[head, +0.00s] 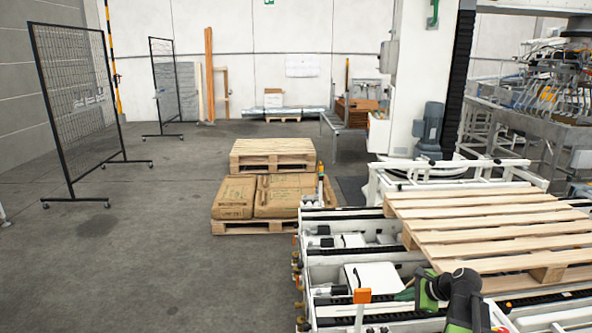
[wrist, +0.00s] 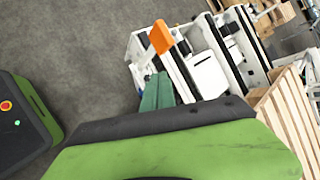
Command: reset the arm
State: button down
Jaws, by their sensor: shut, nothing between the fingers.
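My arm shows at the bottom right of the head view, bent low in front of the conveyor frame. My gripper (head: 404,294) points left there, close to the orange-topped post (head: 362,296). In the wrist view my gripper (wrist: 157,92) is a pair of green fingers held together with nothing seen between them. My own green and black arm cover hides the lower part of that view. Whether the fingers touch the conveyor (head: 345,243) cannot be told.
A wooden pallet (head: 490,222) lies on the conveyor, close behind my arm. Another pallet (head: 273,148) sits on brown sacks (head: 285,190) farther back. Mesh panels (head: 78,100) stand at the left. The grey floor (head: 150,250) at left is clear.

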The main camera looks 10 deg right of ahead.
jog(key=s+a+n+g+p, duration=0.15)
jog(key=a+n, duration=0.35)
jog(key=a, duration=0.8)
jog(key=a+n+g+p, duration=0.1)
jog(key=a+n+g, duration=0.3)
jog(key=a, duration=0.9)
jog(key=s+a+f+n+h+p, duration=0.1)
jog(key=s+a+f+n+h, duration=0.1)
jog(key=s+a+n, duration=0.3)
jog(key=s+d+n+g+h, duration=0.2)
jog(key=s+d+n, duration=0.1)
jog(key=d+n, duration=0.2)
jog(key=shift+s+d+f+n, duration=0.15)
jog(key=shift+s+n, duration=0.05)
jog(key=shift+n, duration=0.8)
dwell(0.9)
